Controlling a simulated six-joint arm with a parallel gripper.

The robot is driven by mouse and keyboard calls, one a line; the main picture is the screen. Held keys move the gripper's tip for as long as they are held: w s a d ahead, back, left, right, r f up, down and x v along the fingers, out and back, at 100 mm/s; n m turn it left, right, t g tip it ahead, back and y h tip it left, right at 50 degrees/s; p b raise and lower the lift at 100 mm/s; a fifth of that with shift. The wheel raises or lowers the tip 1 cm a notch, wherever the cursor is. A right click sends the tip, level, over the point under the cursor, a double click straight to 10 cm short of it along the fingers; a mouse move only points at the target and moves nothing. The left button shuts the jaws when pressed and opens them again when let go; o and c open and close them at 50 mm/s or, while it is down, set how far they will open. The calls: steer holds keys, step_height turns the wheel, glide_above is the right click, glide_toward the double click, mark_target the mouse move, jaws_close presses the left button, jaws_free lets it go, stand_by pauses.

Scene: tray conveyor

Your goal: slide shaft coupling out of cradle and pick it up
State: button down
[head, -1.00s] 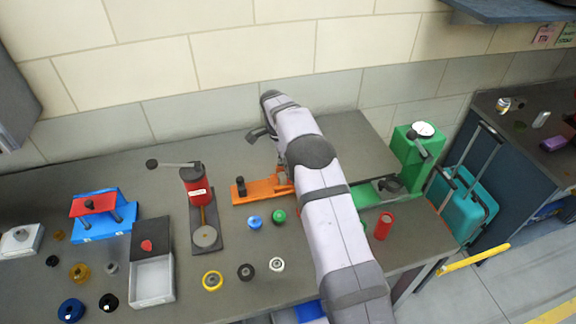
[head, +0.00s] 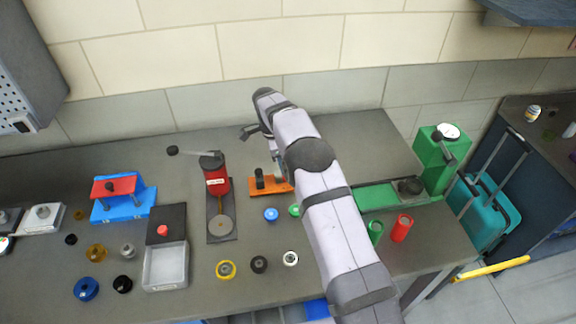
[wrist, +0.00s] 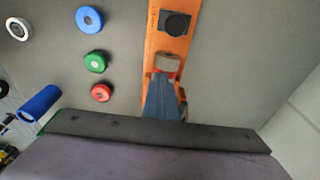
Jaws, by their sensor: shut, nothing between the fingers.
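The orange cradle (wrist: 155,40) runs up the middle of the wrist view; it also shows in the head view (head: 268,185), its right end hidden behind my arm. A greyish-tan piece (wrist: 167,61) with a red band sits in it, which looks like the shaft coupling. My gripper (wrist: 164,82) is shut and empty, its blue-grey fingers over the near part of the cradle, their tips just short of the tan piece. I cannot tell whether they touch it. In the head view my arm hides most of the gripper.
A black block with a round post (wrist: 175,24) stands on the cradle's far end. Blue (wrist: 89,19), green (wrist: 95,61) and red (wrist: 101,92) rings lie left of it. A red press (head: 215,180) stands left, a green machine (head: 433,160) right. Bench right of the cradle is bare in the wrist view.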

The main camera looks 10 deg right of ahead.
steer(key=shift+s+a+f, duration=0.1)
steer(key=shift+f, duration=0.15)
steer(key=shift+w+r+p, duration=0.2)
steer(key=shift+r+p, duration=0.4)
steer(key=shift+r, duration=0.15)
step_height(320, 180, up, 7)
steer(key=a+b, duration=0.1)
steer(key=b, duration=0.1)
steer(key=shift+s+r, duration=0.1)
